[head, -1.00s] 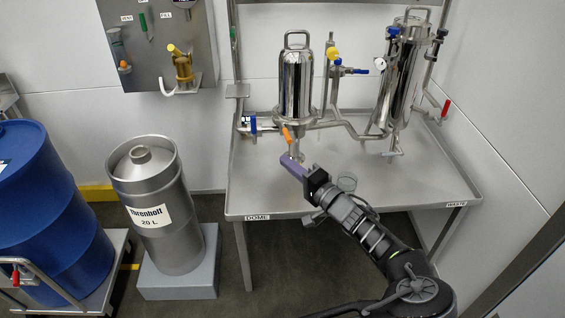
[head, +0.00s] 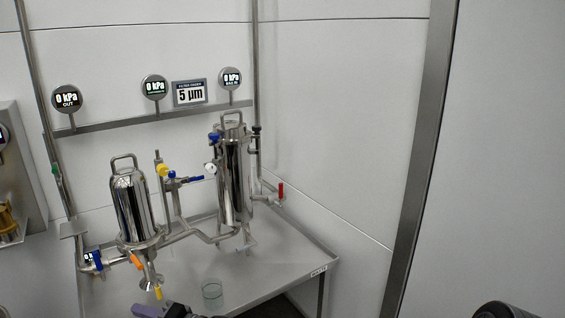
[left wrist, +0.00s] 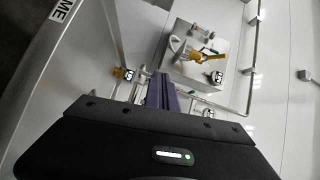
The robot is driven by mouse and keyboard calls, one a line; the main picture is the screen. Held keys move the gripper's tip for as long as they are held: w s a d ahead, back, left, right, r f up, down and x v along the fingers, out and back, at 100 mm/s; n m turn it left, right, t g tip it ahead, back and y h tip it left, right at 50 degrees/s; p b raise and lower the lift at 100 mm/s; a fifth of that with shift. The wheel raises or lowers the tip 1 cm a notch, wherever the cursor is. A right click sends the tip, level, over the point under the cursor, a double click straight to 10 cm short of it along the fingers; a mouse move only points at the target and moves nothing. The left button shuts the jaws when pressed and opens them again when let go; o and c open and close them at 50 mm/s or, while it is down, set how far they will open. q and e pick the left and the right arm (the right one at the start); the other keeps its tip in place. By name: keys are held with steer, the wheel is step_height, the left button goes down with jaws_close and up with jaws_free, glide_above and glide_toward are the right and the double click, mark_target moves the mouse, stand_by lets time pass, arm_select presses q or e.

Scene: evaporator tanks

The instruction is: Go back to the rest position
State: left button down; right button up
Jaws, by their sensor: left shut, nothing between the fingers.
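My left gripper (head: 150,310) shows only in part at the bottom edge of the head view, its purple fingers over the front of the steel bench. In the left wrist view its purple fingers (left wrist: 163,92) lie side by side, closed, with nothing seen between them. Most of the left arm is below the head view. My right gripper is in neither view. A dark rounded part of my own body shows at the bottom right corner of the head view.
The bench (head: 285,262) carries a domed steel housing (head: 130,205), a taller steel filter vessel (head: 232,180), pipework with coloured valve handles and a clear glass beaker (head: 212,293) close to my left gripper. Gauges (head: 154,87) hang above. A grey post (head: 420,160) stands at right.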

arm_select(q)
steer(key=s+a+f+g+h, duration=0.1)
steer(key=s+f+g+h, duration=0.25)
steer(key=s+f, duration=0.7)
steer(key=s+f+g+h, duration=0.35)
steer(key=s+f, duration=0.45)
steer(key=f, duration=0.6)
steer(key=s+d+f+n+h, duration=0.1)
steer(key=s+d+f+h, duration=0.7)
steer(key=s+d, duration=0.4)
steer(key=w+d+r+n+t+h, duration=0.1)
steer(key=d+r+h, duration=0.15)
steer(key=d, duration=0.75)
steer(key=d+r+n+t+h, duration=0.15)
steer(key=d+h, duration=0.25)
steer(key=d, duration=0.5)
step_height(320, 180, up, 16)
steer(key=w+p, duration=0.1)
steer(key=p, duration=1.4)
steer(key=shift+d+t, duration=0.45)
